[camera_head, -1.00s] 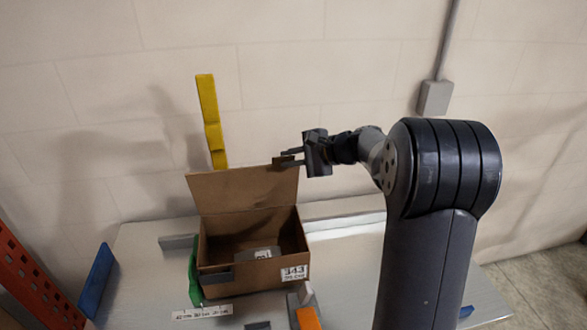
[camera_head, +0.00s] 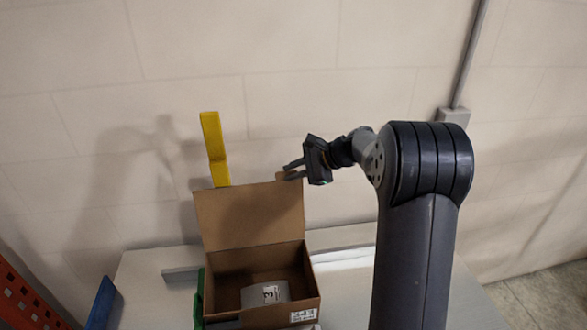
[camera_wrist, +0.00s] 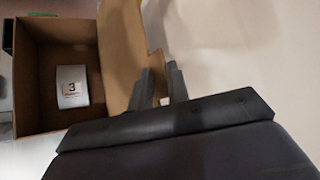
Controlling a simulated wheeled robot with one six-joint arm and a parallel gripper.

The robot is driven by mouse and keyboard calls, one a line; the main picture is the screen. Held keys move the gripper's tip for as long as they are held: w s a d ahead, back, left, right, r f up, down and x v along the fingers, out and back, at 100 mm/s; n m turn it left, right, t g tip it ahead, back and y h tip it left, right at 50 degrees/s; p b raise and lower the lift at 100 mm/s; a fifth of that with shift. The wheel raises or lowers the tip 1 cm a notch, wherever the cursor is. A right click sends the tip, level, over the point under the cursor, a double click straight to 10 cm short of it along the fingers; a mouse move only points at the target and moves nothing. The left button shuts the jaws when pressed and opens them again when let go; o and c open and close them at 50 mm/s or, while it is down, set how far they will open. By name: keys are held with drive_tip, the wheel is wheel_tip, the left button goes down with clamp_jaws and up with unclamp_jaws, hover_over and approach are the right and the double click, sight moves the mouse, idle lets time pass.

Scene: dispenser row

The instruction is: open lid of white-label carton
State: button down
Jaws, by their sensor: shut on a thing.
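The brown cardboard carton (camera_head: 310,283) stands on the table with its lid (camera_head: 240,218) raised upright at the back. A white label (camera_head: 303,315) is on its front at the lower right. The wrist view shows the carton (camera_wrist: 32,60) and the lid (camera_wrist: 120,45) from above. My gripper (camera_head: 289,171) is at the lid's upper right corner. In the wrist view its fingers (camera_wrist: 161,83) are shut on a brown tab at the lid's edge. A grey-white item marked 3 (camera_head: 265,294) lies inside the carton.
A yellow upright piece (camera_head: 215,150) stands behind the lid near the wall. A blue panel (camera_head: 101,302) and an orange perforated rack (camera_head: 25,297) are at the left. A green piece (camera_head: 198,308) stands beside the carton. Bare table shows at the right.

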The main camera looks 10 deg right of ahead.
drive_tip(key=shift+w, duration=0.1)
drive_tip(key=c, duration=1.6)
unclamp_jaws()
drive_tip(key=shift+d, duration=0.1)
drive_tip(key=v, duration=1)
drive_tip(key=shift+d+r, duration=0.25)
